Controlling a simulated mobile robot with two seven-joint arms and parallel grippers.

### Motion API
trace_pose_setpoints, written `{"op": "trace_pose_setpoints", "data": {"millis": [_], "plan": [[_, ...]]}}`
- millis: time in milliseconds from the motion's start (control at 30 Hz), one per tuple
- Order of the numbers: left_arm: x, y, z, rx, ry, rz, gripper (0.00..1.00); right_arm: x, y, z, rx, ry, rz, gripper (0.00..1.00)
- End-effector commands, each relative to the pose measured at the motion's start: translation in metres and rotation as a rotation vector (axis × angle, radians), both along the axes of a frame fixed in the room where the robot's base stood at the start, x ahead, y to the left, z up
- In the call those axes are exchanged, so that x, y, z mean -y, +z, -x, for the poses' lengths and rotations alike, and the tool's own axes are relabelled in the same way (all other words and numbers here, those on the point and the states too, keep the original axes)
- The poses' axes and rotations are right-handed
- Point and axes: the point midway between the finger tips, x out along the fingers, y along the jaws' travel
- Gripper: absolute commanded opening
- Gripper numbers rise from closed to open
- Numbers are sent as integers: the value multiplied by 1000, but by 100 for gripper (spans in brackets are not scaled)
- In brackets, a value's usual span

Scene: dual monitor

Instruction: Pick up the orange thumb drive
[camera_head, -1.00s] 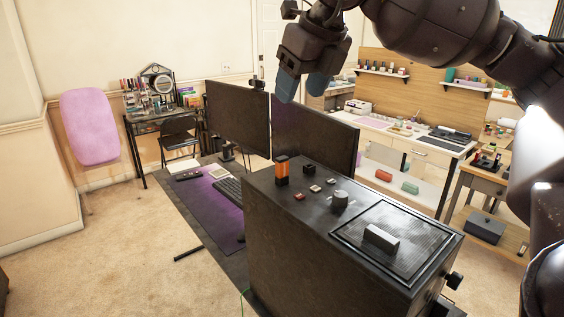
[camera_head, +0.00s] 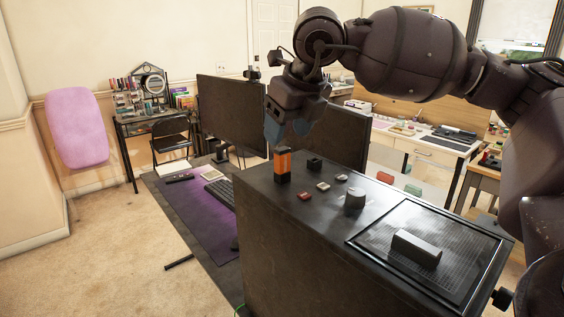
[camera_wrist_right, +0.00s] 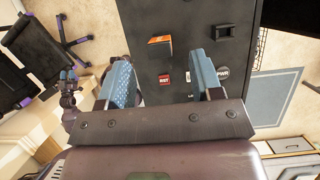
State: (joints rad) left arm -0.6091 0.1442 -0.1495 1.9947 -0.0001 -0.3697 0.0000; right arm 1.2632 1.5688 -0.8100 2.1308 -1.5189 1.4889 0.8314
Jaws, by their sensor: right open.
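The orange thumb drive (camera_head: 283,162), orange above and black below, stands upright on top of a large black box (camera_head: 330,235). In the right wrist view the drive (camera_wrist_right: 160,41) shows beyond the fingertips, between their lines. My right gripper (camera_head: 287,132) is just above the drive in the head view, blue fingers pointing down. In the wrist view its fingers (camera_wrist_right: 162,72) are apart, with nothing held between them. What looks like my left gripper (camera_wrist_right: 68,74), with small blue tips, shows at the left of the wrist view, too small to judge.
A framed mesh panel (camera_head: 445,262) with a grey handle lies nearer. Two monitors (camera_head: 232,115) stand behind the box.

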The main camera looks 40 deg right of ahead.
Motion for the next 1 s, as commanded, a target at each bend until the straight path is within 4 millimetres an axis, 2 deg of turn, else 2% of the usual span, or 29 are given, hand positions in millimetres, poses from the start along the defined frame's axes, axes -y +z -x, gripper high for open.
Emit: {"op": "trace_pose_setpoints", "data": {"millis": [133, 400, 500, 767, 800, 1000], "plan": [[0, 0, -1, 1, 0, 0, 43, -1, -8, -2, 0, 1, -1, 60], [0, 3, -4, 6, -2, 0, 43, -3, -43, -11, -2, 0, -1, 60], [1, 3, -5, 8, -2, 0, 43, -3, -50, -14, -1, -1, -1, 60], [1, 4, -7, 12, -3, 2, 43, -3, -53, -15, 0, -1, -1, 60], [2, 4, -7, 12, -3, 2, 43, -3, -53, -15, 0, 0, -1, 58], [2, 4, -7, 12, -3, 2, 43, -3, -53, -15, 0, 0, -1, 27]]}}
